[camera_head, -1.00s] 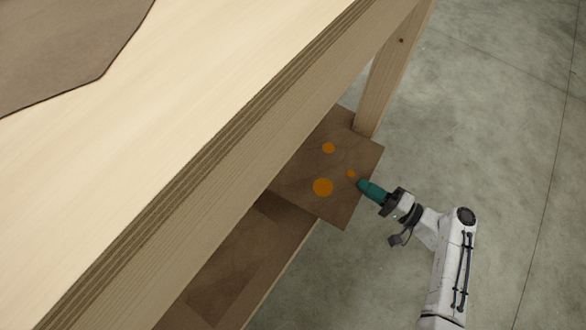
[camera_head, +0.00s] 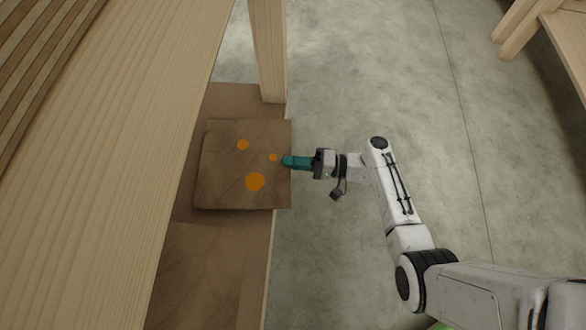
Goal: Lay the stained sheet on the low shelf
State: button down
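The stained sheet (camera_head: 228,181) is a brown square with three orange spots. It lies over the low shelf (camera_head: 203,268) under the table, and its right edge reaches slightly past the shelf's front edge. My gripper (camera_head: 288,161) has teal fingers and is at the sheet's right edge, beside the smallest orange spot. The fingertips overlap the sheet's edge. From this angle I cannot tell whether the fingers are closed on it or whether the sheet rests fully flat.
The wooden table top (camera_head: 120,150) overhangs the shelf on the left. A table leg (camera_head: 268,50) stands just behind the sheet. Another wooden frame (camera_head: 550,30) is at the top right. The concrete floor (camera_head: 400,60) between is clear.

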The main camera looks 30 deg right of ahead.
jog(key=shift+f+b, duration=1.05)
jog(key=shift+f, duration=0.8)
jog(key=c, duration=1.4)
grip_release()
jog(key=shift+o, duration=0.2)
jog(key=p+v, duration=0.2)
jog(key=v, duration=1)
